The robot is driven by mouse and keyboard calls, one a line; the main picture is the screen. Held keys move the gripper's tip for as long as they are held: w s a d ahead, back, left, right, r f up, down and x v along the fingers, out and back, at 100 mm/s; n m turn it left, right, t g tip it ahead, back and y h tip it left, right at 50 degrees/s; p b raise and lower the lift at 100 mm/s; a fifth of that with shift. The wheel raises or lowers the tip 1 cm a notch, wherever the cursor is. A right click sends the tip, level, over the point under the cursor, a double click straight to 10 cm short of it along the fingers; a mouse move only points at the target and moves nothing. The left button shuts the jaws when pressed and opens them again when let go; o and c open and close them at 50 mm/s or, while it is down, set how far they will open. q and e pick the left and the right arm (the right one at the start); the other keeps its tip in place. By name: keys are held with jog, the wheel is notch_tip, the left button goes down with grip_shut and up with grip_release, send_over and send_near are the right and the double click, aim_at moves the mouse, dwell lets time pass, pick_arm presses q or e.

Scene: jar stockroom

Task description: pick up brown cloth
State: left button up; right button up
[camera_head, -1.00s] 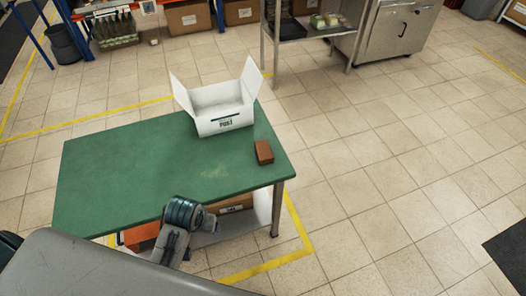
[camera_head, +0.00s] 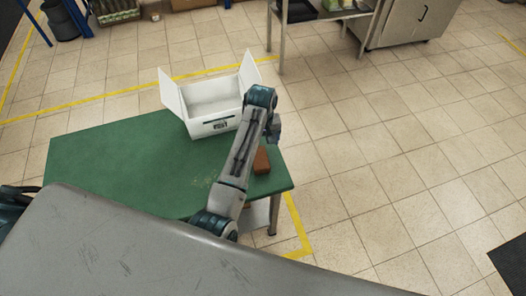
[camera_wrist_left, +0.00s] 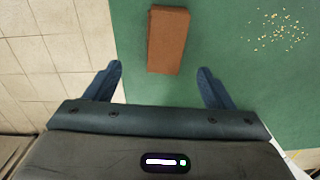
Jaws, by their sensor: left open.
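The brown cloth (camera_head: 261,161) looks like a small folded brick-shaped block on the right part of the green table (camera_head: 110,160). In the left wrist view the brown cloth (camera_wrist_left: 167,40) lies just ahead of the fingers, roughly centred between them. My left gripper (camera_head: 274,130) hangs over the table's right edge near the cloth, and my forearm passes beside it. In the left wrist view my left gripper (camera_wrist_left: 160,82) is open and empty, its two blue fingers apart. My right gripper is not in view.
An open white box (camera_head: 212,100) with raised flaps stands at the table's back, close to my left arm. Yellowish crumbs (camera_wrist_left: 275,30) lie on the tabletop to the right of the cloth in the wrist view. The tabletop's left part is clear.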

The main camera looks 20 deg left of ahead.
aim_at(260, 158)
pick_arm(q)
jog(key=f, duration=0.1)
jog(key=s+f, duration=0.1)
jog(key=shift+s+f, duration=0.25)
jog(key=shift+f, duration=0.1)
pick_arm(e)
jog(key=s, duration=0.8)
pick_arm(q)
jog(key=f+p, duration=0.1)
jog(key=f, duration=0.1)
jog(key=f+p, duration=0.1)
jog(key=f, duration=0.2)
jog(key=shift+w+a, duration=0.15)
jog(key=shift+a, duration=0.05)
jog(key=shift+f, duration=0.3)
jog(key=shift+w+f, duration=0.1)
jog(key=shift+f, duration=0.05)
jog(key=shift+c, duration=0.3)
jog(key=c, duration=1)
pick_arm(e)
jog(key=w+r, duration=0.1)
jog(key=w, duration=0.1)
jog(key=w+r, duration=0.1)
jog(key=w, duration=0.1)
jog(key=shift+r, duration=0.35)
